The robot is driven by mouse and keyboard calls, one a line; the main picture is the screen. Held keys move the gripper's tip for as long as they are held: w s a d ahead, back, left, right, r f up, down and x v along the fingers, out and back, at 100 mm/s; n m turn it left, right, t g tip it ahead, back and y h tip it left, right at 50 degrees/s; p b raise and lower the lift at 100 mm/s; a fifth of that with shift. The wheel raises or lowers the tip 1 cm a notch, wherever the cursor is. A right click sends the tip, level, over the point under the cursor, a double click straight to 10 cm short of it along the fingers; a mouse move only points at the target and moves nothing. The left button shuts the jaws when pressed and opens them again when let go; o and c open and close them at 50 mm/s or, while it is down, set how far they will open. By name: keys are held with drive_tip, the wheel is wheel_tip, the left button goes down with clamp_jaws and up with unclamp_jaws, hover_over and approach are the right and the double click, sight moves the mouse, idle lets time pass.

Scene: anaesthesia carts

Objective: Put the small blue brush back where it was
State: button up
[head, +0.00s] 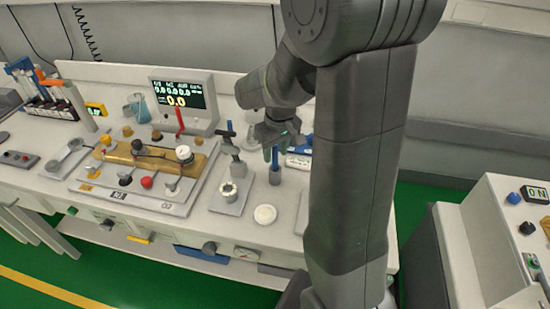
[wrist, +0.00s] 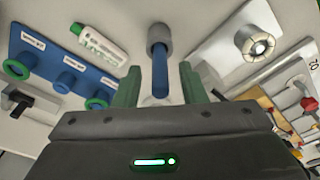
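The small blue brush appears to be the upright blue piece (head: 275,178) on the white cart top, just below my gripper (head: 271,153). In the wrist view it is a blue shaft (wrist: 160,82) with a grey round end, between the two green fingers. My gripper is open, with a gap on each side of the shaft. I cannot tell whether the brush stands in a holder. A blue plate (wrist: 62,72) with several sockets, some ringed in green, lies to the left in the wrist view.
A white tube with green print (wrist: 99,44) lies beside the blue plate. A grey plate with a ring-shaped fitting (head: 229,190) and a white round dish (head: 265,214) are close by. A brass manifold with knobs (head: 150,160) and a monitor (head: 184,97) stand further left.

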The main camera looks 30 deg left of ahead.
wheel_tip(320, 180, up, 8)
drive_tip(key=shift+s+d, duration=0.25)
drive_tip(key=shift+d, duration=0.2)
drive_tip(key=shift+c, duration=0.5)
idle(0.6)
